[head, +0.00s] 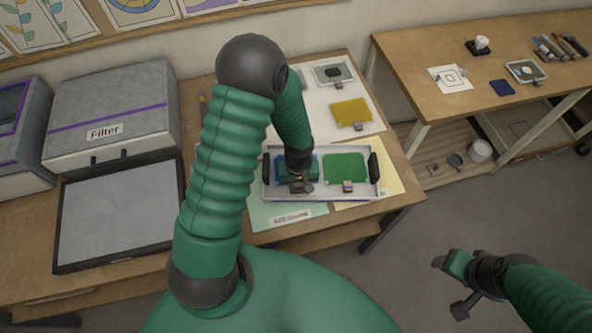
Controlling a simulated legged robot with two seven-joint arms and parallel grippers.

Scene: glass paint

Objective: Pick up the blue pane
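The blue pane (281,168) lies in the left half of a white tray (330,196) on the wooden table. My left gripper (301,186) reaches down from above over this pane and hides much of it. Its fingertips are at or close to the pane's front edge, by a small clip-like piece. I cannot tell whether they touch it or how far apart they are. My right gripper (458,285) hangs over the floor at the lower right, away from the tables. Its two fingers look spread, with nothing between them.
A green pane (346,166) fills the tray's right half. A yellow pane (351,112) lies behind it on white paper. A grey box marked Filter (112,118) and a dark-framed panel (118,213) stand left. A second table (440,98) at right holds small tools.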

